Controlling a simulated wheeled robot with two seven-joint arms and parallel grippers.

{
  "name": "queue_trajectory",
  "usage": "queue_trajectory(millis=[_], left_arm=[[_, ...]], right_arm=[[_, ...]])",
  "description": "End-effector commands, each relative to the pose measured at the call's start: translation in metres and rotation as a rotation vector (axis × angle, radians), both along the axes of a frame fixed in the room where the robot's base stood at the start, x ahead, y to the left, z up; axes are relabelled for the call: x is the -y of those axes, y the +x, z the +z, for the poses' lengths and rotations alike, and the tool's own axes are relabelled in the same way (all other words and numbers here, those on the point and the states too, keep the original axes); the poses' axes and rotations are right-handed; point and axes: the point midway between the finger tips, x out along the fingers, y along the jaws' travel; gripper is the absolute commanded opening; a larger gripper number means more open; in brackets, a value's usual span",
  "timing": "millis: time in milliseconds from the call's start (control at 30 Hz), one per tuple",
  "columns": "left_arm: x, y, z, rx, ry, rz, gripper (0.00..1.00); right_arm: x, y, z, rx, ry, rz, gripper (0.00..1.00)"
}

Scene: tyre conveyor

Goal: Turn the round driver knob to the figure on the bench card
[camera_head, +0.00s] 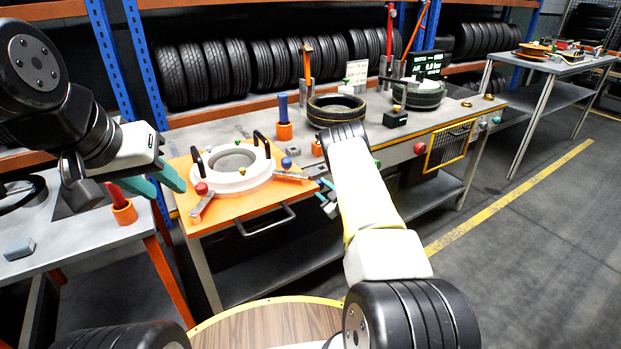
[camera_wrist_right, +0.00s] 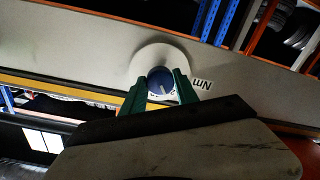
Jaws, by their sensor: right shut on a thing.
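The round driver knob (camera_wrist_right: 160,76) is blue with a pale pointer mark. It sits on a white round dial plate (camera_wrist_right: 150,57) with "Nm" printed beside it. My right gripper (camera_wrist_right: 159,88) has its green fingers on either side of the knob, shut on it. In the head view the right gripper (camera_head: 329,197) is at the front of the bench, mostly hidden by my own arm. The bench card (camera_head: 357,72) is a small white card standing at the back of the bench; its figure is too small to read. My left gripper (camera_head: 169,196) is open and empty at the left.
An orange plate with a white ring fixture (camera_head: 244,180) is left of the right gripper. A tyre (camera_head: 337,107) lies on the bench behind it. A dark screen (camera_head: 431,65) with green text stands further right. A red-handled tool in an orange holder (camera_head: 123,210) is below the left gripper.

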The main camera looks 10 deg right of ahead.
Motion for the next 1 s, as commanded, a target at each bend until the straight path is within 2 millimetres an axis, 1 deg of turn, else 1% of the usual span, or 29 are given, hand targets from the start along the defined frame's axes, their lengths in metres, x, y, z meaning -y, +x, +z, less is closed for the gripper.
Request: queue_trajectory(millis=[300,867,900,967,1000], left_arm=[[0.0,0.0,0.0,0.0,0.0,0.0,0.36],[0.0,0.0,0.0,0.0,0.0,0.0,0.36],[0.0,0.0,0.0,0.0,0.0,0.0,0.36],[0.0,0.0,0.0,0.0,0.0,0.0,0.36],[0.0,0.0,0.0,0.0,0.0,0.0,0.36]], right_arm=[[0.0001,-0.0004,0.0,0.044,-0.123,0.0,0.0],[-0.0001,-0.0006,-0.0004,0.054,-0.151,0.0,0.0],[-0.0001,-0.0006,-0.0004,0.054,-0.151,0.0,0.44],[-0.0001,-0.0006,-0.0004,0.054,-0.151,0.0,0.55],[0.0,-0.0004,-0.0003,0.054,-0.151,0.0,0.58]])
